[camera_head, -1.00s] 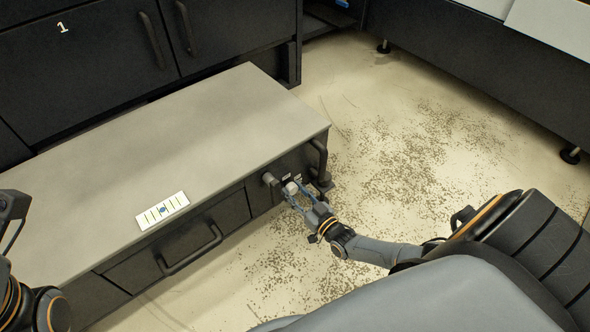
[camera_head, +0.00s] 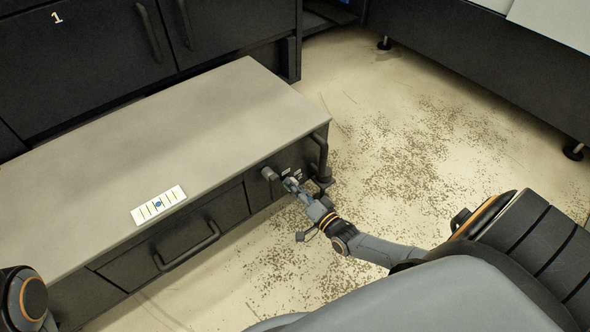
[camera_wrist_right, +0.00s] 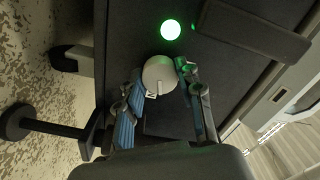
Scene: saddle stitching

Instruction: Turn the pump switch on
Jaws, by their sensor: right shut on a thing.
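The pump switch appears to be a round pale grey knob (camera_wrist_right: 158,73) on the dark front panel of the low cabinet. My right gripper (camera_head: 291,185) is at this panel, near its right end. In the right wrist view its two blue-padded fingers (camera_wrist_right: 158,82) lie on either side of the knob, shut on it. A round light (camera_wrist_right: 172,30) beside the knob glows green. In the head view the fingers largely hide the knob. Of my left arm only a link shows at the lower left of the head view; its gripper is out of frame.
The low cabinet has a grey top (camera_head: 190,150) with a white marked card (camera_head: 158,205) on it. A grey cylindrical fitting (camera_head: 269,173) sticks out just left of my right gripper. A drawer handle (camera_head: 188,247) and a side handle (camera_head: 320,155) protrude. The speckled floor at right is open.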

